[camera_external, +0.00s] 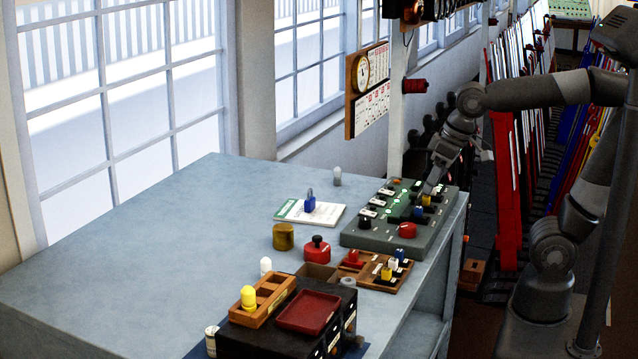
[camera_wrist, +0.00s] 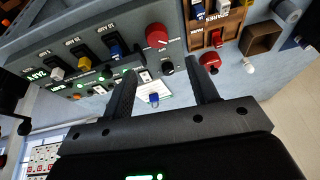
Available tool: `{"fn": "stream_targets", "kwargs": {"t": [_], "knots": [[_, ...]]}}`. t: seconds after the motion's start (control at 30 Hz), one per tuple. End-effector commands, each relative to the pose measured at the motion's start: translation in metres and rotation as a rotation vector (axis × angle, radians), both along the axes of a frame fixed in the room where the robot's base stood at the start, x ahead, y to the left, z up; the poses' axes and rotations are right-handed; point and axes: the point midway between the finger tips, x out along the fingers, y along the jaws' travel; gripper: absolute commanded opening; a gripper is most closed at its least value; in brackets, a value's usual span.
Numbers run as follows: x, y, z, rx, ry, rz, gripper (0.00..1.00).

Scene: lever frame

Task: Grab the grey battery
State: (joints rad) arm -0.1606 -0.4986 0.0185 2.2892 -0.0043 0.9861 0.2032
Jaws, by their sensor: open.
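I cannot tell for sure which thing is the grey battery. A small pale grey cylinder (camera_external: 212,341) with dark marks stands upright at the front left of the dark case. A short grey round piece (camera_external: 348,281) lies by the wooden tray; a grey cylinder at the top right of the wrist view (camera_wrist: 287,11) may be the same piece. My gripper (camera_external: 431,187) is over the control panel, apart from all of these. In the wrist view its fingers (camera_wrist: 162,72) are spread and empty.
The grey-green control panel (camera_external: 386,239) with knobs and switches lies at the table's right edge. A wooden tray (camera_external: 402,273), a red knobbed piece (camera_external: 316,251), a brass cylinder (camera_external: 283,237) and a dark case (camera_external: 268,338) crowd the front. The table's left side (camera_external: 120,265) is clear.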

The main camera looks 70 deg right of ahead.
Motion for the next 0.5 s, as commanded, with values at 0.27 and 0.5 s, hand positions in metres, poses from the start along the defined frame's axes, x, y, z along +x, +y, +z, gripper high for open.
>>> {"fn": "stream_targets", "kwargs": {"t": [0.27, 0.5], "knots": [[0.059, 0.084, 0.003, 0.019, 0.141, -0.007, 0.54], [0.092, 0.173, -0.013, 0.004, 0.256, -0.028, 0.54]]}}
